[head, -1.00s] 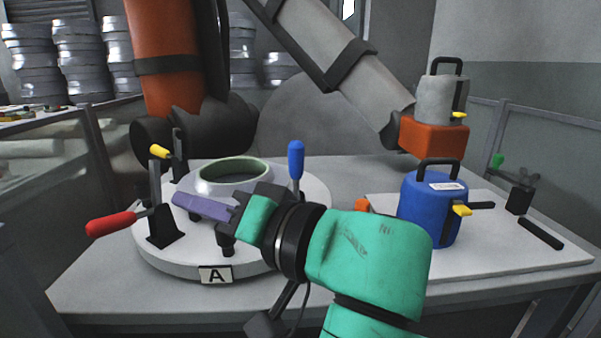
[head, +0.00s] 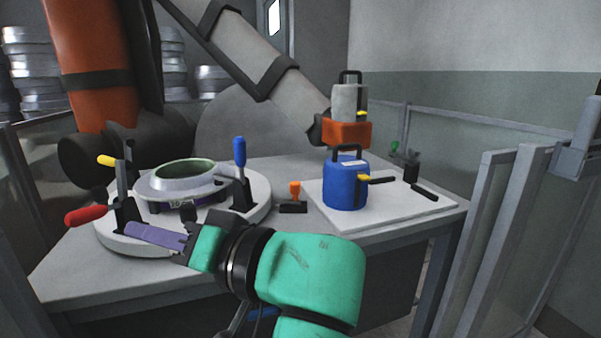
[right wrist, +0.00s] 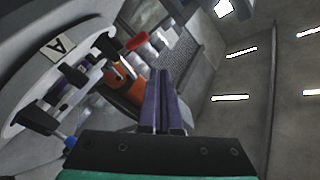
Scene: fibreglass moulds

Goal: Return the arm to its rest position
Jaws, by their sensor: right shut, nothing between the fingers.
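My right gripper (head: 155,237) is shut and empty, with its purple fingers together. In the head view it is in front of the round white turntable (head: 262,205) and overlaps its front edge. In the right wrist view the closed fingers (right wrist: 160,100) point away from the camera, with the turntable at the left and its "A" plate (right wrist: 58,47). My green right arm (head: 310,275) comes in from the bottom. My left gripper does not show in either view.
A pale ring mould (head: 180,182) sits on the turntable among toggle clamps with red (head: 85,214), yellow and blue (head: 239,152) handles. A blue canister (head: 345,190) stands on a white board (head: 400,212) at right. Fence panels (head: 495,220) stand at the far right.

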